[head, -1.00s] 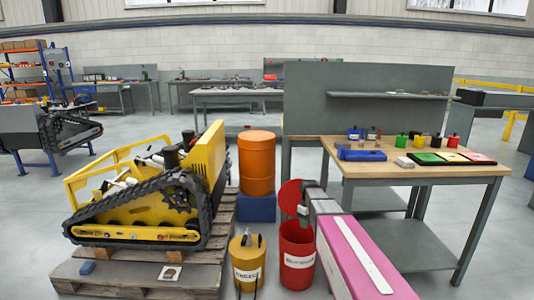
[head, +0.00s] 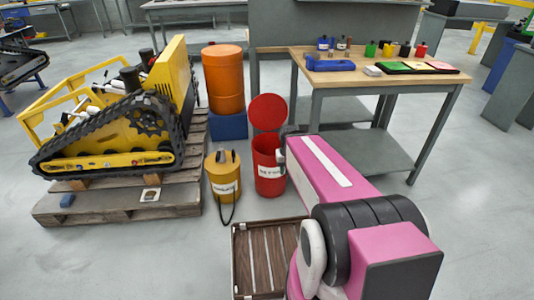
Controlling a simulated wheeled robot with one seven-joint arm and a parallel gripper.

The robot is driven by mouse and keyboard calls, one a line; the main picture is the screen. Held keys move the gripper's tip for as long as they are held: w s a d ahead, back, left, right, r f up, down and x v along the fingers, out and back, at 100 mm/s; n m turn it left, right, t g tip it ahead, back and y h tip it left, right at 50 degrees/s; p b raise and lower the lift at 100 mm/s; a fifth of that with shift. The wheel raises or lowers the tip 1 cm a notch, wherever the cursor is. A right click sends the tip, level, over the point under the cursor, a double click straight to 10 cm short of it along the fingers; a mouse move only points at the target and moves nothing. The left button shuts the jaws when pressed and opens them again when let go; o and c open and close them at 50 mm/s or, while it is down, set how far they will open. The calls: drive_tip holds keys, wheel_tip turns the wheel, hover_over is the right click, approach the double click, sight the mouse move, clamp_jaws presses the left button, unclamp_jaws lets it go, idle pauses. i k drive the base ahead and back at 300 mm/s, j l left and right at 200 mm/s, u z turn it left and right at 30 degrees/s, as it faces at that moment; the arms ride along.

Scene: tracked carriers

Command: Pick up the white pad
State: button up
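A small whitish pad (head: 372,71) lies on the wooden top of the workbench (head: 392,78). It is just right of a blue block-shaped tool (head: 329,63) and left of a dark tray (head: 418,68) with coloured panels. Nothing covers the pad. My pink and black arm reaches from the lower right toward the red bin, well short of the bench top. Its far end is partly hidden behind its pink link, and I see no gripper fingers.
A red bin (head: 268,178) with a raised lid and a yellow canister (head: 224,180) stand before the bench. An orange drum (head: 223,82) and a yellow tracked machine (head: 120,135) on a pallet (head: 120,208) are left. A brown slatted tray (head: 240,262) lies below.

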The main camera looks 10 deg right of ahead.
sight(150, 194)
drive_tip(key=u, duration=1.45)
drive_tip(key=i+j+u, duration=0.15)
drive_tip(key=i+j, duration=0.15)
drive_tip(key=i+j+u, duration=0.15)
drive_tip(key=i+j, duration=0.15)
drive_tip(key=i, duration=0.15)
